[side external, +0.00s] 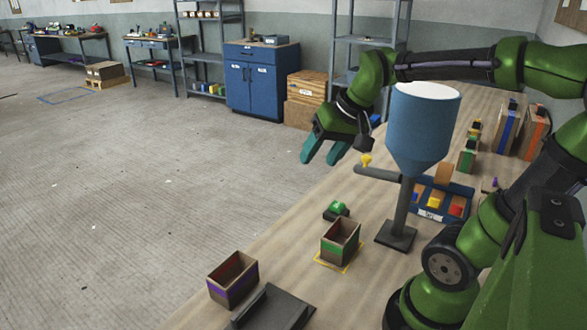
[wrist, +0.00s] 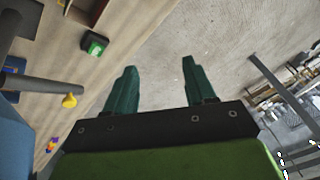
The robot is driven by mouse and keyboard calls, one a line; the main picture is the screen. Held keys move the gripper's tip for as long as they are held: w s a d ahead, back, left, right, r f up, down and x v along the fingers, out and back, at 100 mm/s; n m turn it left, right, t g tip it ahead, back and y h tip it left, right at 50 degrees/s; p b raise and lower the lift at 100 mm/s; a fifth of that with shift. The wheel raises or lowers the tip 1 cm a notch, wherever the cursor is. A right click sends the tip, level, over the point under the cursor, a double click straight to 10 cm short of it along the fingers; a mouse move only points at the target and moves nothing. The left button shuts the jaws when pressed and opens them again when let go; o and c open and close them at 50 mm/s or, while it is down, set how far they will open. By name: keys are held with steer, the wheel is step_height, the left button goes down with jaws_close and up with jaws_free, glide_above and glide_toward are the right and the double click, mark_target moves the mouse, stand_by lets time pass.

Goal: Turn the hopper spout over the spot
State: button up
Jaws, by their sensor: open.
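The blue hopper (side external: 418,135) stands on a grey post with a flat base. Its grey spout (side external: 378,174) sticks out to the left, with a yellow knob (side external: 366,160) near its outer end. The yellow-outlined spot (side external: 345,268) lies on the bench nearer the camera, with a green-striped open box (side external: 340,243) on it; the spout end is not over it. My gripper (side external: 322,158) is open and empty, left of the knob and apart from it. In the wrist view, the knob (wrist: 70,100) and spout (wrist: 45,83) show left of my open gripper (wrist: 160,70).
A small green-topped item (side external: 336,210) sits behind the box. A purple-striped box (side external: 232,278) and a dark grey tray-like piece (side external: 273,308) lie at the front. A blue bin (side external: 430,214) with coloured blocks stands behind the post. The floor left of the bench is clear.

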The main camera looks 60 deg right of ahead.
steer(key=d+r+m+g+h, duration=0.1)
steer(key=d+r+m+g, duration=0.25)
steer(key=d, duration=1.25)
step_height(320, 180, up, 4)
steer(key=f+m+g+y, duration=0.1)
steer(key=m+g, duration=0.1)
glide_above(367, 157)
step_height(367, 157, down, 15)
steer(key=shift+f, duration=0.15)
steer(key=shift+c, duration=0.5)
jaws_close()
